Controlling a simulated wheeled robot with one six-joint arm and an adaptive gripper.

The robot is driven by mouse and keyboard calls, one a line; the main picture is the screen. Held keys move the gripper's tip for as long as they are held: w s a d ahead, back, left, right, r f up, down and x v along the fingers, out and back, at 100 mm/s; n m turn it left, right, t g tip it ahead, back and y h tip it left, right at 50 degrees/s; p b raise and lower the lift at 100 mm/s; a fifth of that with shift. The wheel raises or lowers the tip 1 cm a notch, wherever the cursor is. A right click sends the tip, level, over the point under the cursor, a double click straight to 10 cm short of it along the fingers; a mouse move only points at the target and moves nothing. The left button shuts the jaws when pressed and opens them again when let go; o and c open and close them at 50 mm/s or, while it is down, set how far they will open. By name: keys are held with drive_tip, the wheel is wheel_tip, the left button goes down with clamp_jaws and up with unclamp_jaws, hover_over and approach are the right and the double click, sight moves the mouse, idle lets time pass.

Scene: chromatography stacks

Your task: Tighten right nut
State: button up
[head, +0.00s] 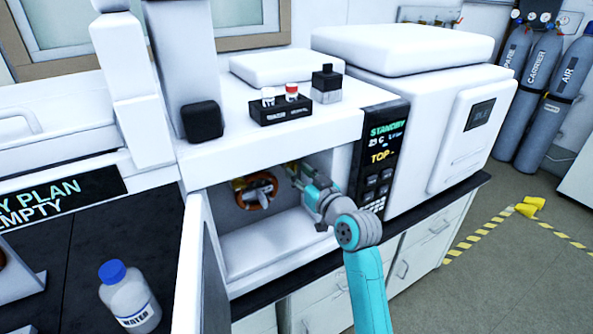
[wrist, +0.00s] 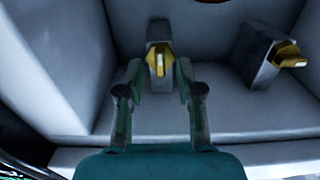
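A brass nut (wrist: 157,62) sits on a grey upright block in the wrist view. It lies between the lines of my two fingers, just beyond the tips, and I see no clear contact. My gripper (wrist: 158,78) is open, with its fingers apart on either side of the nut. A second brass nut (wrist: 290,56) on another tilted-looking grey block is off to the right in the wrist view. In the head view my gripper (head: 295,174) is inside the open white compartment, right of the orange coil (head: 253,194). The nut there is mostly hidden by the gripper.
The compartment's walls and floor (head: 265,245) surround the gripper closely. Its open door (head: 190,265) stands at the left. A water bottle (head: 130,298) stands on the dark bench at lower left.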

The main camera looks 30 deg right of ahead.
drive_tip(key=shift+w, duration=0.95)
clamp_jaws()
